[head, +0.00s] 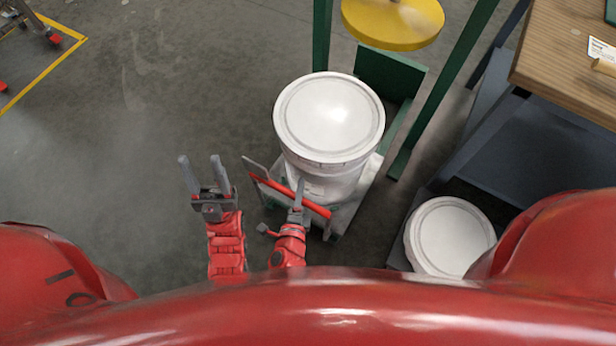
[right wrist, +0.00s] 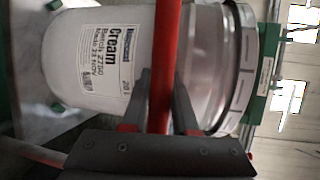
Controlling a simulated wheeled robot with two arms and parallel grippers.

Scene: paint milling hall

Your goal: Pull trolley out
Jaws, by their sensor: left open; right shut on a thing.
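The trolley (head: 364,188) is a small light-grey platform carrying a white lidded bucket (head: 328,120), between green posts. Its red handle bar (head: 266,182) runs across the near side of the bucket. My right gripper (head: 298,192) is shut on this bar. In the right wrist view the red bar (right wrist: 168,45) passes between the fingers (right wrist: 160,105), in front of the bucket (right wrist: 105,60), whose label reads "Cream". My left gripper (head: 199,162) is open and empty, left of the handle above the floor. The trolley's wheels are mostly hidden.
A green frame (head: 440,90) stands around the trolley's far end, with a yellow disc (head: 393,18) overhead. The concrete floor (head: 130,140) at left is clear.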

